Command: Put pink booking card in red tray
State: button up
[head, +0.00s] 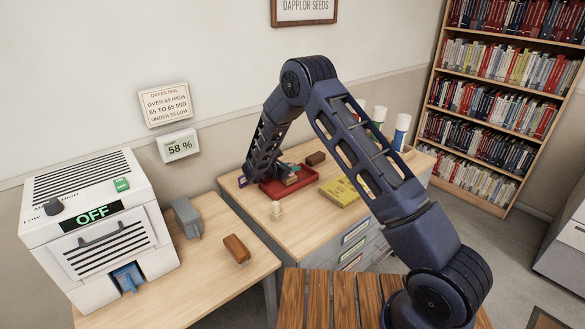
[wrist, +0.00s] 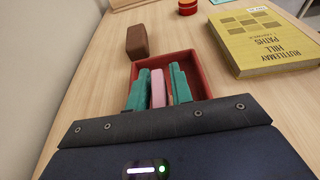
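The red tray (head: 300,184) sits on the far desk beneath my gripper; it also shows in the wrist view (wrist: 203,67). My gripper (wrist: 160,75) points down into or just over the tray, with its two teal fingers in front of the tray's floor. The pink booking card (wrist: 157,90) stands between the fingers and appears gripped, though a thin gap seems to show on its right side. Whether the card touches the tray floor cannot be seen. In the head view my arm hides part of the tray and the card is not clear.
A brown block (wrist: 141,42) stands just beyond the tray. A yellow book (head: 341,191) lies to its right. A white machine (head: 95,215) reading OFF, a grey object (head: 187,217) and a brown brush (head: 237,249) occupy the nearer table.

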jog(key=shift+o, duration=0.6)
jog(key=shift+r, duration=0.2)
jog(key=v, duration=1.2)
